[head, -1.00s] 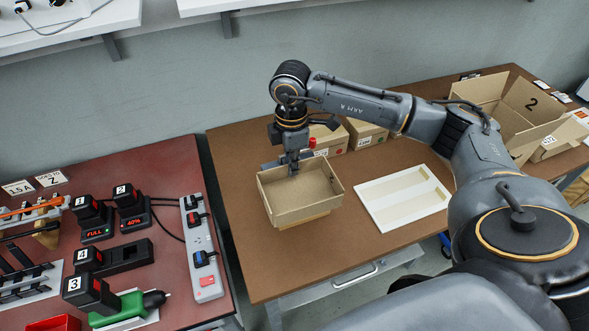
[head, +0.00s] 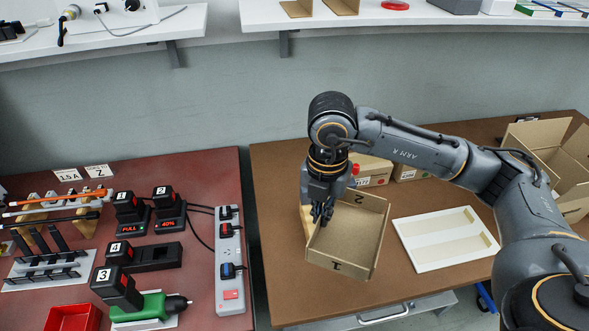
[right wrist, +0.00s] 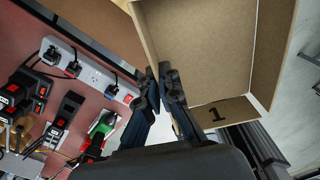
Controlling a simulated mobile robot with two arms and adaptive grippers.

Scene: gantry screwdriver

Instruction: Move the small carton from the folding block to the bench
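The small carton (head: 362,232) is an open brown cardboard box marked 1 on its near side. My right gripper (head: 322,216) is shut on its left wall; in the right wrist view the two fingers (right wrist: 160,82) pinch the wall of the carton (right wrist: 205,50). The carton is turned and tilted, and appears held above the bench (head: 285,285). My left gripper is not in view.
A white tray (head: 426,262) lies right of the carton. Closed small boxes (head: 371,181) stand behind it, and a larger open carton (head: 540,140) is at right. A red bench (head: 195,290) with a power strip (head: 229,292) and chargers is at left, across a gap.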

